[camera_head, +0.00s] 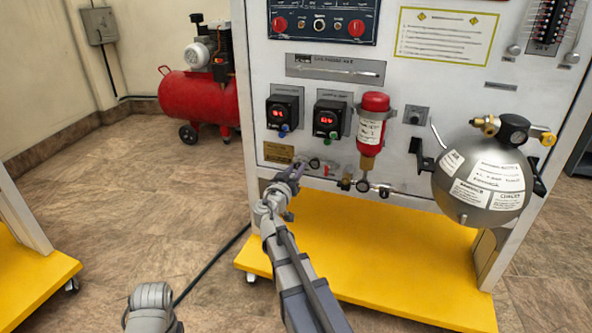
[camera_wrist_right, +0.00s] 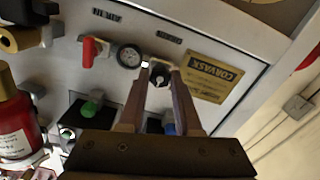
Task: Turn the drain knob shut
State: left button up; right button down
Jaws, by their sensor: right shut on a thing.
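The drain knob (camera_wrist_right: 158,75) is a small dark knob with a white mark on the lower panel, beside a round gauge (camera_wrist_right: 129,57) and a yellow label (camera_wrist_right: 213,76). My right gripper (camera_wrist_right: 159,78) has its two fingers on either side of the knob and is shut on it. In the head view my right gripper (camera_head: 296,170) reaches the panel's lower left, just right of the yellow label (camera_head: 278,152), and hides the knob. Part of my left arm shows at the bottom left, but its gripper cannot be seen.
A red-handled valve (camera_wrist_right: 92,50) sits beyond the gauge. Two black display units (camera_head: 282,112) are above, with a red canister (camera_head: 372,130) and a silver tank (camera_head: 482,180) to the right. The yellow base (camera_head: 370,255) juts out below. A red compressor (camera_head: 200,97) stands behind left.

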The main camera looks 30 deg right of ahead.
jog(key=shift+s, duration=0.1)
jog(key=c, duration=0.6)
grip_release()
jog(key=shift+a, duration=0.1)
jog(key=v, duration=0.7)
jog(key=shift+s+a, duration=0.2)
jog(key=shift+s, duration=0.05)
